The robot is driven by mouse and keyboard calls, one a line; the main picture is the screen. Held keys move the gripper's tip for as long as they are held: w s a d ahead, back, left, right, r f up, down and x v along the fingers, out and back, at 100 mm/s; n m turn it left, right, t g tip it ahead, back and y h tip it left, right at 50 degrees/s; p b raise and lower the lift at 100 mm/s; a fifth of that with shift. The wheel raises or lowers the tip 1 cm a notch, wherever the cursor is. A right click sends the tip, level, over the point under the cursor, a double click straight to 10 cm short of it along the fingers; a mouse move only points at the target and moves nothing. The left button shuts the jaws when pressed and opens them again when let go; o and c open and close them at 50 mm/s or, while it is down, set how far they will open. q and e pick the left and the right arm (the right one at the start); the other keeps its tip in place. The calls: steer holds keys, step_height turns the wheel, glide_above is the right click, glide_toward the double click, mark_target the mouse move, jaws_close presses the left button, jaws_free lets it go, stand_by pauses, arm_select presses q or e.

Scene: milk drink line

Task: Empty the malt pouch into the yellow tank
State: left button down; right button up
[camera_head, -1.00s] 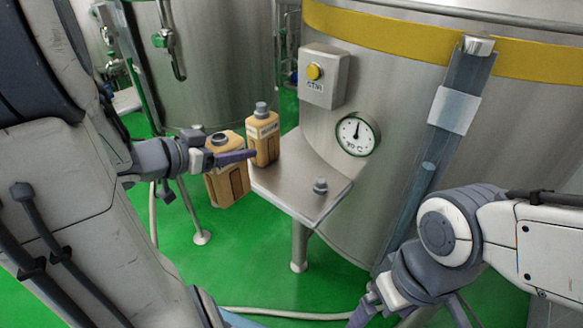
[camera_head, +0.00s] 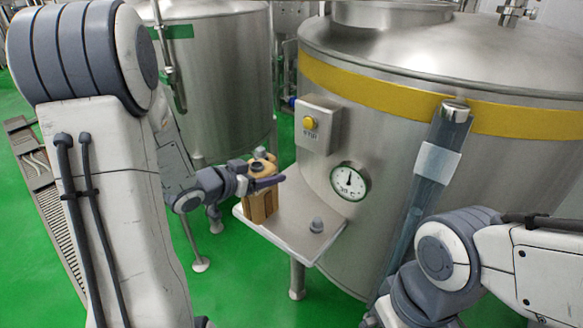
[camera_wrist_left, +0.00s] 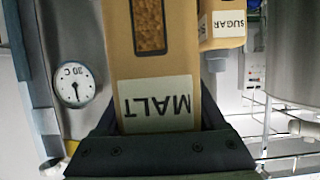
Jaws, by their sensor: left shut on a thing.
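The malt pouch (camera_head: 259,206) is a tan, upright container. My left gripper (camera_head: 266,183) is shut around its upper part. In the left wrist view the pouch (camera_wrist_left: 150,65) fills the middle, with an upside-down MALT label and a window showing brown contents. Its lower end overlaps the shelf in the head view; I cannot tell whether it touches. The yellow tank (camera_head: 400,100) is the large steel vessel with a yellow band, behind and right of the pouch. My right gripper's fingers are out of view; only its arm shows at lower right.
A steel shelf (camera_head: 290,233) juts from the tank and bears a loose grey cap (camera_head: 317,225). A button box (camera_head: 317,125), a dial (camera_head: 349,181) and a sloping clear tube (camera_head: 433,165) are on the tank's front.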

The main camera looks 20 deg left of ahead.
arm_select(q)
steer(key=w+d+p, duration=0.3)
steer(key=w, duration=0.6)
step_height(320, 180, down, 6)
steer(key=p, duration=0.2)
steer(key=shift+w+d+f, duration=0.15)
steer(key=shift+f, duration=0.1)
steer(key=shift+f, duration=0.1)
steer(key=shift+f, duration=0.1)
steer(key=shift+c, duration=1.9)
jaws_free()
steer(key=shift+f+b, duration=0.15)
steer(key=shift+b, duration=0.15)
steer(key=o, duration=0.4)
